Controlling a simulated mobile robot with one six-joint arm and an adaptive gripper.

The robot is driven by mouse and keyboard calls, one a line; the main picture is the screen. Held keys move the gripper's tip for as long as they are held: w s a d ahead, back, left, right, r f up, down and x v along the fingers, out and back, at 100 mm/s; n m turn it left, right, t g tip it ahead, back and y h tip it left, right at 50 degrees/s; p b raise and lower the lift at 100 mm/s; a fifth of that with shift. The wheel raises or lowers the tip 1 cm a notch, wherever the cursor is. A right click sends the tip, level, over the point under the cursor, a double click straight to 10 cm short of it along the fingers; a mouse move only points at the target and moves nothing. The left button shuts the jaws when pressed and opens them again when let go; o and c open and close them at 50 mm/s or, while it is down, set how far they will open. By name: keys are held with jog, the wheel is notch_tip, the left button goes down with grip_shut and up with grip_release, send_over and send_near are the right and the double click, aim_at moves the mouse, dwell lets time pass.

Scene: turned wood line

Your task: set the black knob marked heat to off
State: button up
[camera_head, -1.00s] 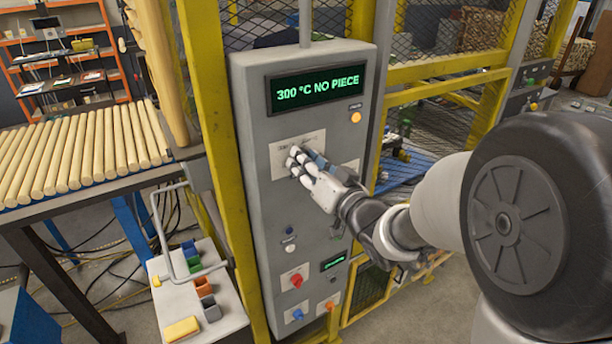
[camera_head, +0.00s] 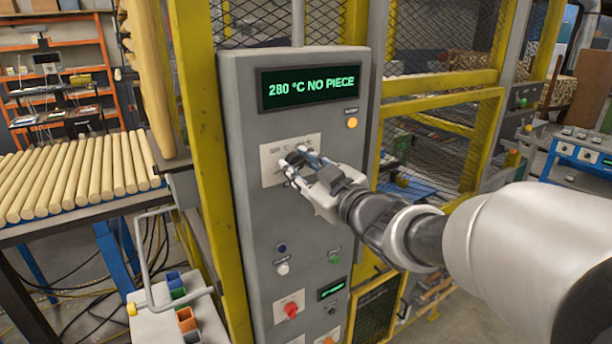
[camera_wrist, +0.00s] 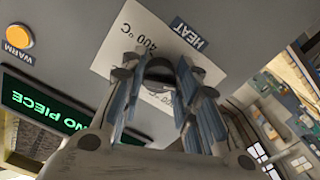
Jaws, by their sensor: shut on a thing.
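The black knob marked heat (camera_wrist: 160,70) is on a pale scale plate (camera_wrist: 112,62) on the grey control panel; only its dark rounded top shows between my fingers. The blue HEAT label (camera_wrist: 190,33) and "400 °C" print are readable in the wrist view. My gripper (camera_head: 298,163) is shut on the knob, with fingers on both sides of it; it also shows in the wrist view (camera_wrist: 158,88). The knob's pointer is hidden. The green display (camera_head: 312,87) above the plate reads "280 °C NO PIECE".
A yellow-orange WARM lamp (camera_head: 352,123) is at the panel's upper right. Below are a white button (camera_head: 283,269), a green button (camera_head: 334,258) and a red switch (camera_head: 291,309). A yellow post (camera_head: 199,130) stands left of the panel. Wooden rods (camera_head: 80,172) lie at left.

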jog(key=shift+n+b, duration=0.35)
jog(key=shift+n, duration=0.15)
jog(key=o, duration=1.1)
jog(key=shift+c, duration=0.2)
jog(key=v, duration=1.2)
